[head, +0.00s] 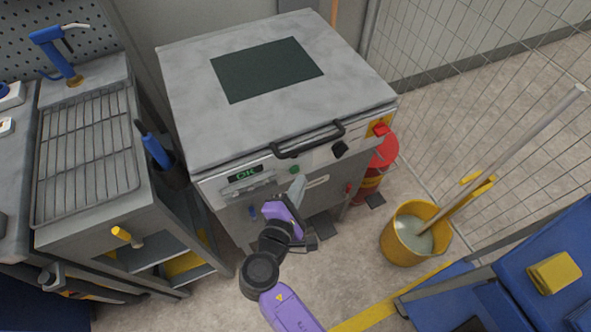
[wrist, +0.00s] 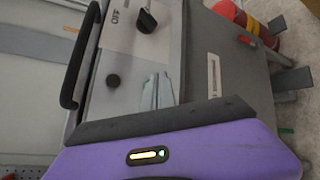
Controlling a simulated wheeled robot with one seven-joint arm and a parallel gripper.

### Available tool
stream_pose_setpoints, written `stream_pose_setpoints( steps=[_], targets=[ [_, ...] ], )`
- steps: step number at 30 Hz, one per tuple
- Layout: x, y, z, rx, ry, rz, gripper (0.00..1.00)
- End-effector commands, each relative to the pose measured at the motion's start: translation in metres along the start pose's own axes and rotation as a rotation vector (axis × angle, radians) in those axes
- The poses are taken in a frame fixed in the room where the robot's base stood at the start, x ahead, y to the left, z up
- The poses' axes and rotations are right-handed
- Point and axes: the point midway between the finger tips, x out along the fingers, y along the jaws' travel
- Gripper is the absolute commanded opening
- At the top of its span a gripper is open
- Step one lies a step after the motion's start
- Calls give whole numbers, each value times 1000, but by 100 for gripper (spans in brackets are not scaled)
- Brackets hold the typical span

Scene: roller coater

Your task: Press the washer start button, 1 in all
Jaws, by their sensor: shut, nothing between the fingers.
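The washer (head: 205,110) is a grey box with a metal lid and a front control strip. A small green round button (head: 294,169) shows on the strip, right of a green-lit display (head: 245,174). My gripper (head: 298,184) is shut and empty, its tips just in front of the strip, a little below the green button. In the wrist view my shut fingers (wrist: 157,90) lie right of a dark round button (wrist: 113,80); I cannot tell whether it is the green one. Contact with the panel does not show.
A black bar handle (head: 308,140) runs along the lid's front edge. Right of it are a black knob (head: 340,148) and a red switch on yellow (head: 380,129). A yellow mop bucket (head: 408,248) stands right; a rack cart (head: 88,150) stands left.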

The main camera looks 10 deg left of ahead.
Motion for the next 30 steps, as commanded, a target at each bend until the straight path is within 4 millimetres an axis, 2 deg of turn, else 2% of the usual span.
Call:
stream_pose_setpoints(
  steps=[30],
  targets=[
    [8, 6, -6, 0, 1, 0, 0]
  ],
)
